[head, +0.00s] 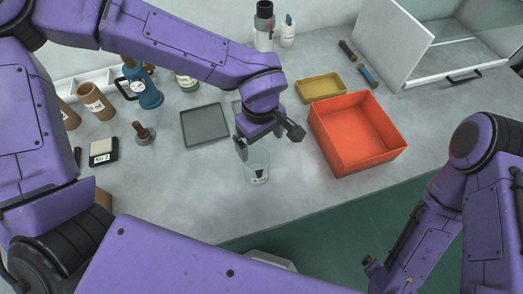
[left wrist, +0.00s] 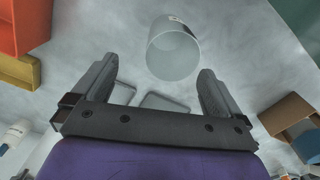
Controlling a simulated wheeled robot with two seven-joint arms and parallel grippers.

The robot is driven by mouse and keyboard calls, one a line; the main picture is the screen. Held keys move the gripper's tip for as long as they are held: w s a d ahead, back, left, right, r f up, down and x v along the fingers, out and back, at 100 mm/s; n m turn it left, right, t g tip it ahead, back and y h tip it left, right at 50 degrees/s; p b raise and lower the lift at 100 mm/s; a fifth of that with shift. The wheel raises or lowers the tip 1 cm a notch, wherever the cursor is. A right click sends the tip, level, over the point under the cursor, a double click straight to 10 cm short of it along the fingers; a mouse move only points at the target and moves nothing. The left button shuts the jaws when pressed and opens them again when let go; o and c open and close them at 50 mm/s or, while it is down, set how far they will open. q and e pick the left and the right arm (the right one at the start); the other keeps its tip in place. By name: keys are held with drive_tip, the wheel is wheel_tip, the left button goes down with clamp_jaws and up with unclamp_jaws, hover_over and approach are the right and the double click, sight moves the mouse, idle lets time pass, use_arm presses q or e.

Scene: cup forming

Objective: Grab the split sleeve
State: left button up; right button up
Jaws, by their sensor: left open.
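A clear, hollow cylinder (head: 257,168) with a small dark mark stands on the bench below my left gripper; it looks like the split sleeve, but I cannot make out a slit. My left gripper (head: 268,140) is open, just above and behind it. In the left wrist view the cylinder (left wrist: 173,55) shows beyond the fingertips, roughly between them, with its round opening towards the camera. The open jaws of the left gripper (left wrist: 158,70) are empty. My right arm hangs low at the right of the head view; its jaw state is unclear.
An orange bin (head: 360,165) and a yellow tray (head: 320,87) stand to the right. A grey tray (head: 204,125) lies left of my gripper. The bench front is clear.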

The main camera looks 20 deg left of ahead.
sight(256, 159)
use_arm(q)
drive_tip(key=f, duration=0.2)
drive_tip(key=s+f+p, duration=0.1)
drive_tip(key=f, duration=0.2)
drive_tip(key=a+f, duration=0.1)
drive_tip(key=f, duration=0.1)
drive_tip(key=shift+s+f, duration=0.2)
drive_tip(key=shift+f, duration=0.15)
drive_tip(key=shift+w+f, duration=0.2)
drive_tip(key=shift+f, duration=0.1)
drive_tip(key=shift+s+r, duration=0.1)
drive_tip(key=shift+s, duration=0.15)
drive_tip(key=shift+s+r, duration=0.1)
drive_tip(key=shift+s, duration=0.1)
drive_tip(key=c, duration=0.8)
drive_tip(key=shift+w, duration=0.15)
drive_tip(key=shift+c, duration=0.2)
use_arm(e)
drive_tip(key=shift+s+r, duration=0.8)
drive_tip(key=shift+r, duration=0.05)
